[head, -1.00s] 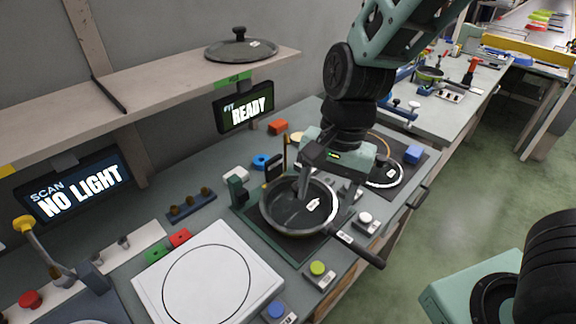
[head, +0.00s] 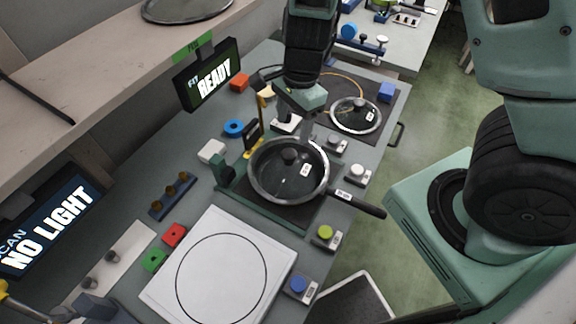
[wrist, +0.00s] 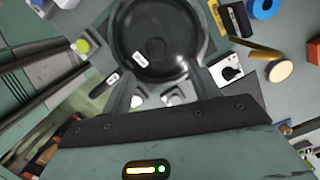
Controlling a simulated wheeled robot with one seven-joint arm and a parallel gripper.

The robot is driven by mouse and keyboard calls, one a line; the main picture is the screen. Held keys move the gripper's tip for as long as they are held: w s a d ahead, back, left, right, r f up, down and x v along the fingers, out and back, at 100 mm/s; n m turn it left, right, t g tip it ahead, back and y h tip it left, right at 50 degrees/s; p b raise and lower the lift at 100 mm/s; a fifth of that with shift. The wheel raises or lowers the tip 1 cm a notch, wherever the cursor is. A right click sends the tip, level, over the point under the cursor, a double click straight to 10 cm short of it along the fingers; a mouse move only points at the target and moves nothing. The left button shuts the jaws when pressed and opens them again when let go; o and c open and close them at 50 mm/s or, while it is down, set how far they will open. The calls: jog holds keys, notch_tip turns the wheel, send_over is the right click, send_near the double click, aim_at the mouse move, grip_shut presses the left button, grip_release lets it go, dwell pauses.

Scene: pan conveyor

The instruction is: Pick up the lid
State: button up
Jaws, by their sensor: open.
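A dark pan (head: 262,185) stands on the dark mat, its handle (head: 358,204) pointing to the lower right. A dark round knob (head: 290,157) shows in its middle, as on a clear lid; I cannot tell for sure that glass covers the pan. The pan (wrist: 178,18) and knob (wrist: 155,48) also show in the wrist view. A glass lid (head: 345,121) with a pale rim and dark knob lies behind, to the right. My gripper (head: 308,130) is open and empty above the pan's back edge.
A white square plate with a circle (head: 223,268) lies in front of the pan. Push-button blocks (head: 326,235) line the right counter edge.

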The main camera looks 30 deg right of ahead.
aim_at(289, 153)
jog(key=f, duration=0.4)
jog(key=shift+s+a+f+b, duration=0.1)
jog(key=shift+a+f+b, duration=0.15)
jog(key=shift+b, duration=0.1)
jog(key=f, duration=0.1)
jog(key=f+b, duration=0.1)
jog(key=f, duration=0.1)
jog(key=a+f, duration=0.1)
jog(key=f, duration=0.1)
jog(key=shift+s, duration=0.4)
grip_shut()
